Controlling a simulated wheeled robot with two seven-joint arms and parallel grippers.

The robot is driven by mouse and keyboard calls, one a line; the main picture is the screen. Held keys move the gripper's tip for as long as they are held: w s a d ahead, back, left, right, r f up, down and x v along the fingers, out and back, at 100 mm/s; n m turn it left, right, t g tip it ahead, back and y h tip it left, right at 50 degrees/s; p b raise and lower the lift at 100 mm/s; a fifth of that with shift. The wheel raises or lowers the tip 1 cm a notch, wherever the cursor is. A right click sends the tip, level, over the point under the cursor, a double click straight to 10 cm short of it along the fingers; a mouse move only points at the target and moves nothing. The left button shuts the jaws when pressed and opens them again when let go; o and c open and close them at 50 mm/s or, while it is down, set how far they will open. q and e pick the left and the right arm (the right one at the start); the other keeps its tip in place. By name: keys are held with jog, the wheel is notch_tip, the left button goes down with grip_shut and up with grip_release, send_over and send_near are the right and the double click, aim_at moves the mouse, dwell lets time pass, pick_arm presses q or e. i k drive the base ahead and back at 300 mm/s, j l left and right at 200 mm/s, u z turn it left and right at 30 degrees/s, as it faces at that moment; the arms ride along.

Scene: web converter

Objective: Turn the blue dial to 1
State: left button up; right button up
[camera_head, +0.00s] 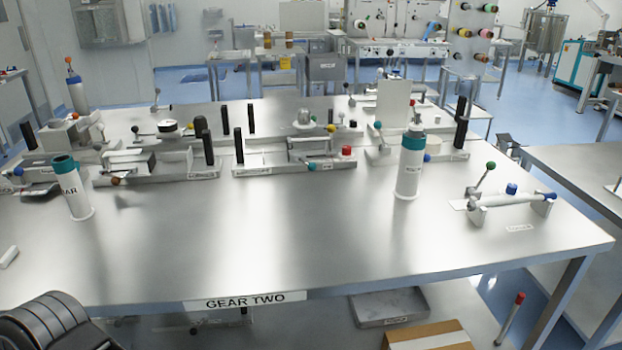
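A small blue knob (512,189) stands on top of a white device at the right end of the steel table; it looks like the blue dial, but its markings are too small to read. A blue ball (551,195) sits at the right end of the same device, and a green ball (491,165) tops its tilted lever. A dark ridged part of my own arm shows at the lower left. Neither gripper is in view.
The steel table (290,235) carries a "GEAR TWO" label on its front edge. White-and-teal cylinders stand at left (76,195) and right (409,170). Several lever fixtures line the back. The front middle is clear. A cardboard box (430,338) lies below.

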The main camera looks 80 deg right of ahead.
aim_at(511, 188)
jog(key=z, duration=4.05)
jog(key=i+l+z, duration=0.35)
jog(key=i+l, duration=1.1)
jog(key=l, duration=0.1)
